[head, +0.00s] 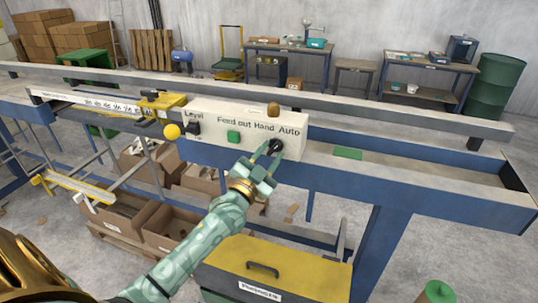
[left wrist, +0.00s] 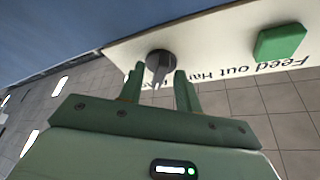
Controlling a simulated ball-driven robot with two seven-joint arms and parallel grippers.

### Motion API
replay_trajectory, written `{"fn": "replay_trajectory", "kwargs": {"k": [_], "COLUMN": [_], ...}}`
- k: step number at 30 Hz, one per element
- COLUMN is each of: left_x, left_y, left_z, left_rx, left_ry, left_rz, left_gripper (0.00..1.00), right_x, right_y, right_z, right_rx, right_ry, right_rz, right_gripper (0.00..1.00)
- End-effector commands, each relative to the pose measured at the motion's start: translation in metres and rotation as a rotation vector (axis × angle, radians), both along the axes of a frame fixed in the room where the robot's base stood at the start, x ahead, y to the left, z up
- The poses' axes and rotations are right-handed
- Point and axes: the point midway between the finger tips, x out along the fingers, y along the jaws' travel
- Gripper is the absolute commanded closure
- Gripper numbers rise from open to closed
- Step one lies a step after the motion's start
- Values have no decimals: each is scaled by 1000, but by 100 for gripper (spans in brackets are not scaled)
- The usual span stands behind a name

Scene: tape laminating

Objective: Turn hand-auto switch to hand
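The hand-auto switch (head: 276,146) is a dark rotary knob on the white control panel (head: 212,112), below the "Hand" and "Auto" labels. My left gripper (head: 268,149) is at the knob, with a finger on each side. It also shows in the left wrist view (left wrist: 158,80), where its fingers are apart with gaps beside the handle. Whether a finger touches the knob I cannot tell. The fingers partly hide the "Hand" label in the wrist view. My right gripper is not in view.
A yellow-topped box (head: 275,265) stands below; the bench right of the panel is mostly clear.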

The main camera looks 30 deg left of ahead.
Motion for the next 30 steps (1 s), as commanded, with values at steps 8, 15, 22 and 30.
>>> {"fn": "replay_trajectory", "kwargs": {"k": [8, 15, 22, 30], "left_x": [0, 0, 0, 0], "left_y": [0, 0, -1, -3], "left_z": [0, 0, 0, 0], "left_rx": [0, -3, -55, -232], "left_ry": [0, -1, -13, -53], "left_rz": [0, 0, 0, 0], "left_gripper": [94, 100, 100, 100], "right_x": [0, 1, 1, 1], "right_y": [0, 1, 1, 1], "right_z": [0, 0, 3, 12], "right_rx": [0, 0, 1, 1], "right_ry": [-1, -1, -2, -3], "right_rz": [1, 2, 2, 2], "right_gripper": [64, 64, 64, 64]}}
